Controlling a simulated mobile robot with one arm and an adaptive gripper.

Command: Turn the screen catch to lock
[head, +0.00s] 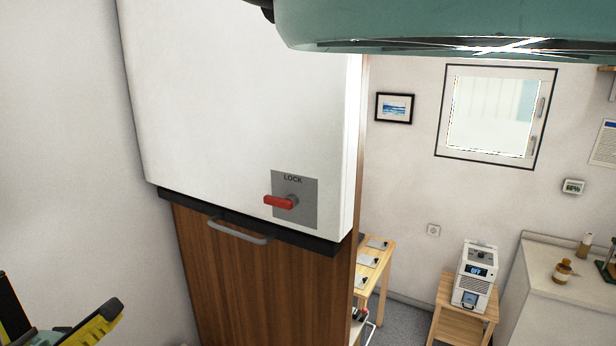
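The screen catch is a red lever (280,202) on a square grey plate (308,210), low on the right part of a white panel (240,100). The lever lies about level, its free end pointing left from the pivot. The word LOCK is printed above the pivot, at the top of the plate. My gripper (60,293) shows in part at the lower left corner, with black and yellow fingers spread apart. Nothing shows between them. It is well to the left of and below the catch, not touching it. Its base is cut off by the frame.
Below the panel are a dark ledge and a wooden front with a grey bar handle (240,232). A pale wall (70,130) stands close on the left. At the right are a small table with a white device (474,275) and a counter (545,262).

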